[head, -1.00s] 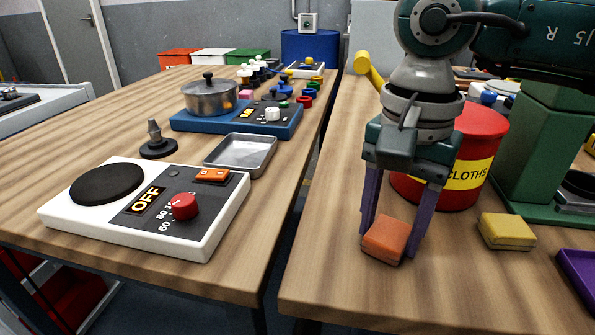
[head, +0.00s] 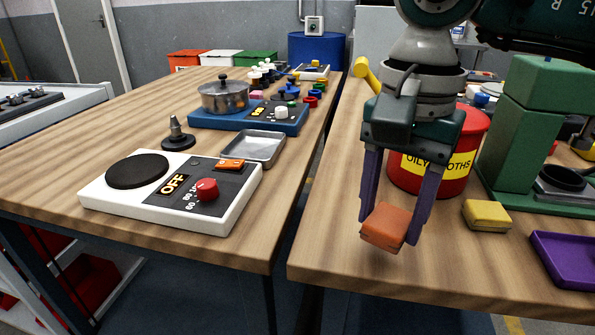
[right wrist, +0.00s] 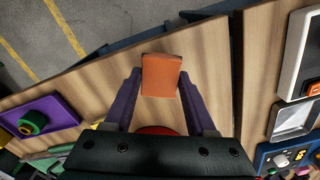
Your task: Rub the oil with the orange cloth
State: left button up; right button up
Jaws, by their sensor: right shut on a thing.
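The orange cloth (head: 385,227) is a small folded block between the purple fingers of my right gripper (head: 391,222), which is shut on it. It is held over the front part of the right bench, and a gap to the wood seems to show below it. In the right wrist view the cloth (right wrist: 161,76) sits between the fingertips, slightly tilted. I cannot make out any oil in these frames. My left gripper is not in view.
A red oily-cloths bin (head: 452,165) stands just behind my right gripper. A yellow folded cloth (head: 486,215) and a purple tray (head: 566,258) lie to its right. A white hotplate (head: 228,212) is on the left bench, across a gap between benches. The front wood is clear.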

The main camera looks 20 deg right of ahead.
jog(key=shift+r+p, duration=1.2)
jog(key=shift+r, duration=0.9)
